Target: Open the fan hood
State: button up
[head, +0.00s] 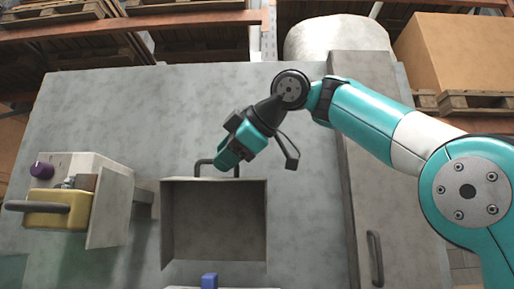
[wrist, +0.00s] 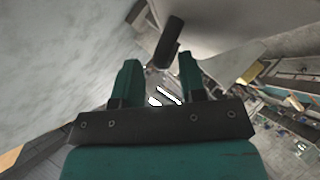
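A grey box-shaped hood (head: 213,183) sits in the middle of the head view, its hollow, shaded inside facing the camera. I take this to be the fan hood. A dark bar handle (head: 199,168) stands at its upper edge. My gripper (head: 224,160) is at this handle and covers part of it. In the wrist view, my gripper (wrist: 158,75) has its two teal fingers well apart. A dark bar (wrist: 169,38), likely the handle, shows beyond the gap, nearer the right finger. I see no grip on it; contact is unclear.
At the left is a grey unit (head: 113,210) with a yellow block (head: 60,215) and a purple knob (head: 41,170). A blue block (head: 209,280) is at the bottom. A grey cabinet (head: 350,180) with a dark handle (head: 375,258) stands right. Pallets (head: 90,60) lie behind.

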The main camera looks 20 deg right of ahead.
jog(key=s+d, duration=0.5)
jog(key=s, duration=0.5)
jog(key=shift+s, duration=0.15)
